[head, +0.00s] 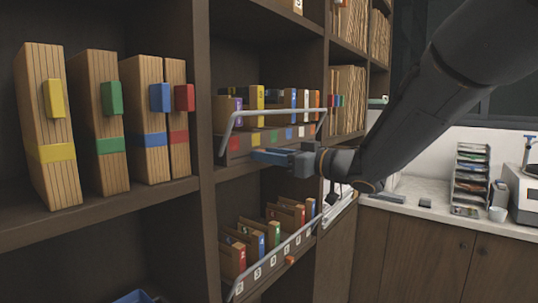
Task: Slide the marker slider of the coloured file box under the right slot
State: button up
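An upper file tray with a row of coloured squares (234,143) along its front edge stands on the middle shelf, with coloured folders (257,97) in it and a grey wire rail (270,112) above the squares. My gripper (268,156) points left just in front of and below this edge. Its fingers overlap in this view, so I cannot tell whether they are open or touch anything. No marker slider shows clearly on the upper tray; my gripper may cover it. A lower tray has numbered labels (272,261) and a small orange slider (290,260) under its front edge.
Tall wooden file blocks with yellow (54,98), green (111,98), blue (159,97) and red (184,97) tabs stand on the left shelf. A dark upright (203,150) divides the shelves. A white counter (440,207) is at the right.

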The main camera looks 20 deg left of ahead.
aim_at(235, 157)
grip_shut()
jog(key=s+a, duration=0.1)
jog(key=s, duration=0.1)
jog(key=s+a, duration=0.1)
jog(key=s, duration=0.2)
jog(key=s+a, duration=0.1)
jog(key=s, duration=0.1)
jog(key=shift+s+p, duration=0.25)
jog(key=shift+p, duration=0.15)
grip_release()
jog(key=b+v, duration=0.1)
jog(key=v, duration=0.7)
jog(key=shift+b, duration=0.4)
jog(key=shift+a, duration=0.1)
